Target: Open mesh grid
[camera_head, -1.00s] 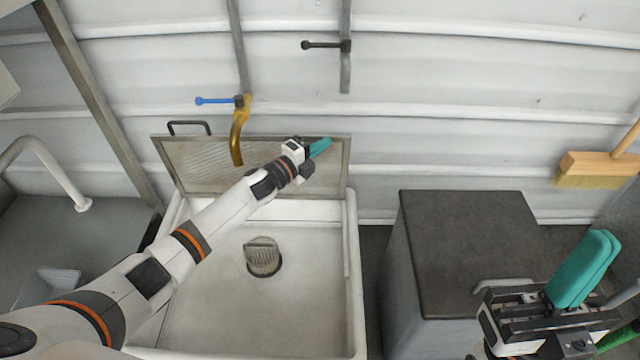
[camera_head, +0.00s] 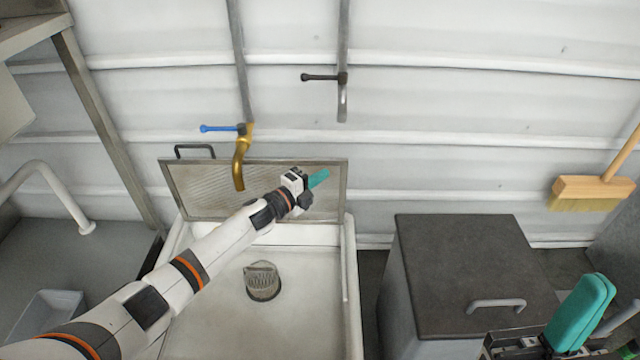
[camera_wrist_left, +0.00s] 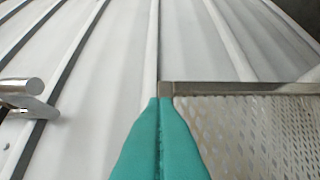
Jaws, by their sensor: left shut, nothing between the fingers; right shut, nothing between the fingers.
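The mesh grid (camera_head: 215,188) stands raised at the back edge of the white sink (camera_head: 352,300), leaning near the wall, its dark handle (camera_head: 195,150) at the top left. My left gripper (camera_head: 318,179) is shut and empty, in front of the grid's right part in the head view. In the left wrist view the shut teal fingers (camera_wrist_left: 160,140) are at a top corner of the grid's frame (camera_wrist_left: 230,88), with the mesh (camera_wrist_left: 250,135) to the right; I cannot tell whether they touch. My right gripper (camera_head: 580,312) is shut and empty at the lower right, partly cut off.
A brass tap (camera_head: 240,165) with a blue lever hangs before the grid. A drain strainer (camera_head: 262,281) sits in the sink floor. A dark-topped box (camera_head: 460,260) with a handle stands right of the sink. A broom (camera_head: 592,190) hangs at the far right.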

